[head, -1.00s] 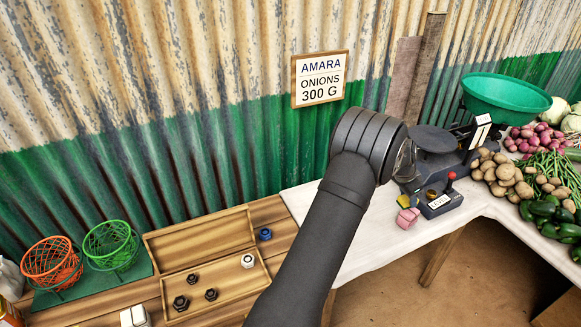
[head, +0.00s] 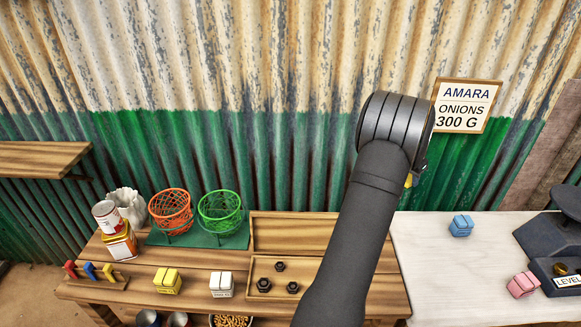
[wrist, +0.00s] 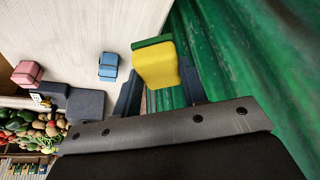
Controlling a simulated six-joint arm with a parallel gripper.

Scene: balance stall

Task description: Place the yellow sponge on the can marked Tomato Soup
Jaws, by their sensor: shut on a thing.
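The yellow sponge (wrist: 155,66) with a green layer is between the fingers of my gripper (wrist: 158,88) in the wrist view, and my gripper is shut on it. In the head view only a small yellow part of the sponge (head: 409,181) shows beside my wrist; the fingers are mostly hidden. A white can with red (head: 106,216) stands at the far left of the wooden bench, on or just behind a yellow-orange tin (head: 122,245). Its label is too small to read. My gripper is well to the right of the can.
Orange (head: 171,211) and green (head: 220,212) wire baskets stand between the can and my arm, with a pale bag (head: 130,205) behind the can. An open wooden box (head: 280,233) is partly behind my arm. A blue block (head: 461,225) and pink block (head: 523,285) sit on the white table.

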